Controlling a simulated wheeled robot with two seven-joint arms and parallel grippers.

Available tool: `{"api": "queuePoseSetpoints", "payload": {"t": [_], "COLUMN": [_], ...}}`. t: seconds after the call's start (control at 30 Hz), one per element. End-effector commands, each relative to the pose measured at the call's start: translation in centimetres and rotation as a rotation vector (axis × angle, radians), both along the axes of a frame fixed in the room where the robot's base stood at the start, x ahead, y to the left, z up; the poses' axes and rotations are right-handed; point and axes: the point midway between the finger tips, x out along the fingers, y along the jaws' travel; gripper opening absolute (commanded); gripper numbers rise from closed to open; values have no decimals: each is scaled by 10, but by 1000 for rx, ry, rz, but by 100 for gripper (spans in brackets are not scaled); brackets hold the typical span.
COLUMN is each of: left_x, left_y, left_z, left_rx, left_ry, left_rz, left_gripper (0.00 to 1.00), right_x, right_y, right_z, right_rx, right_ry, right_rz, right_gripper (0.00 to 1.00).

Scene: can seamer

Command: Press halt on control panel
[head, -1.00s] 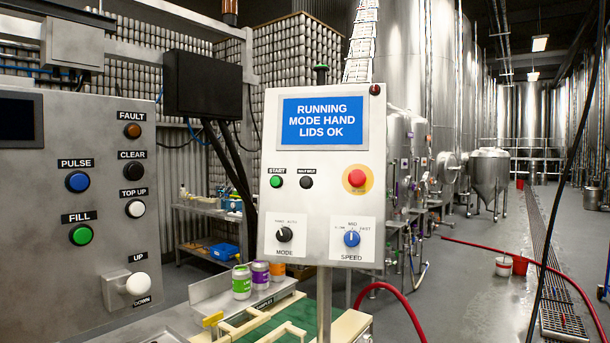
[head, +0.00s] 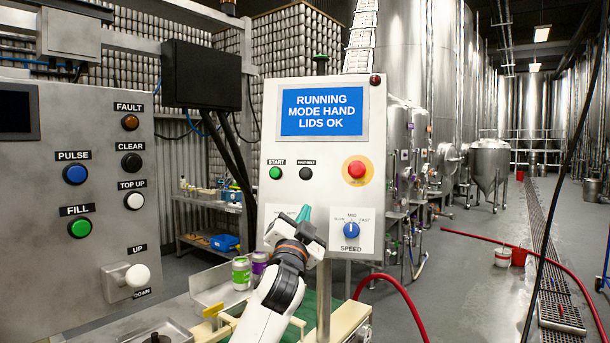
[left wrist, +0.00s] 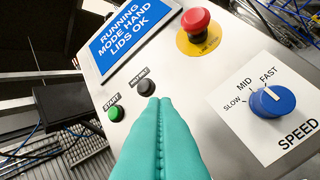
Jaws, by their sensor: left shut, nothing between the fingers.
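The control panel (head: 270,215) stands on a post in the middle of the head view. Its blue screen (head: 322,113) reads RUNNING, MODE HAND, LIDS OK. A small black button (head: 306,173) with a tiny label, seemingly HALT BELT, sits right of the green START button (head: 275,173). My left gripper (head: 304,213) is shut and empty, in front of the panel below the black button and over the MODE knob, which it hides. In the left wrist view its teal fingertips (left wrist: 160,103) appear just below the black button (left wrist: 146,88); contact is not shown. My right gripper is out of view.
A red mushroom button (head: 356,169) on yellow and a blue SPEED knob (head: 351,230) are on the same panel. A grey panel (head: 50,265) with several buttons stands at left. Cans (head: 241,273) stand behind my left arm.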

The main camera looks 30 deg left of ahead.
Motion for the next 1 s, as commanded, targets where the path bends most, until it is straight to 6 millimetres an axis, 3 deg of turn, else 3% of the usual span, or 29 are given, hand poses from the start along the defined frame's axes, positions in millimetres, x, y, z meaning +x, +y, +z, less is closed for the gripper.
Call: {"api": "queuePoseSetpoints", "payload": {"t": [0.03, 0.1, 0.27, 0.73, 1.0], "left_x": [-3, -6, -12, -11, 17], "left_y": [7, 13, 20, 22, 32], "left_z": [26, 51, 81, 85, 78], "left_rx": [23, 51, 85, 88, 87], "left_ry": [-47, -94, -150, -157, -156], "left_rz": [13, 27, 44, 46, 46], "left_gripper": [0, 0, 0, 0, 0], "right_x": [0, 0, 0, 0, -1], "right_y": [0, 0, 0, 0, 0], "right_z": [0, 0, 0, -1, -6], "right_rx": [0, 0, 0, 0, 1], "right_ry": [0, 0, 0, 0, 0], "right_rz": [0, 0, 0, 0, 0], "right_gripper": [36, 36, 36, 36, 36]}}
